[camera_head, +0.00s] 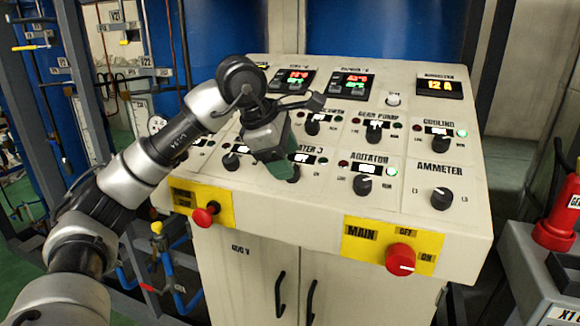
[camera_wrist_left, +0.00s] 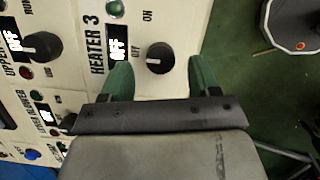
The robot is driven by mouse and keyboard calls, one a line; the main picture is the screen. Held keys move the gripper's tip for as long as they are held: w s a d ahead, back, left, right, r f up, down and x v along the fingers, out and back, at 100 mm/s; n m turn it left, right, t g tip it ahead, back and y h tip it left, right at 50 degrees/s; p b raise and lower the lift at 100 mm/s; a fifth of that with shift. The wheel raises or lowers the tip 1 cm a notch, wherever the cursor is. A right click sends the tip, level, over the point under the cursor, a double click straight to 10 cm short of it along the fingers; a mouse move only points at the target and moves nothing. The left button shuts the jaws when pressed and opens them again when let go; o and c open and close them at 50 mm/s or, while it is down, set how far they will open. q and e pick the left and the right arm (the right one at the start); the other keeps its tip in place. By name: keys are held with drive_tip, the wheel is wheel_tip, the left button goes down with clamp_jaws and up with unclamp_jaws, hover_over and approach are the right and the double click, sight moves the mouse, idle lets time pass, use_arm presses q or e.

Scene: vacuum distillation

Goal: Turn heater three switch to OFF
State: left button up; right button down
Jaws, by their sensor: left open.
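The heater three switch is a round black knob (camera_wrist_left: 158,58) beside the printed words HEATER 3 in the left wrist view. Its small display (camera_wrist_left: 118,47) appears to read OFF. The knob also shows in the head view (camera_head: 293,174), partly hidden by my left gripper (camera_head: 280,168). In the left wrist view, the green fingers of my left gripper (camera_wrist_left: 160,68) are open, one on each side of the knob with gaps to it. I cannot tell the knob's exact pointer angle. My right gripper is in no view.
The sloped panel holds several similar knobs close by, including the agitator knob (camera_head: 362,185) and the gear pump knob (camera_head: 374,132). A red button (camera_head: 204,216) and a red main switch (camera_head: 400,259) stick out of the front face. A red object (camera_head: 556,225) stands at the right.

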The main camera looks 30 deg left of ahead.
use_arm(q)
drive_tip(key=v, duration=0.8)
idle(0.4)
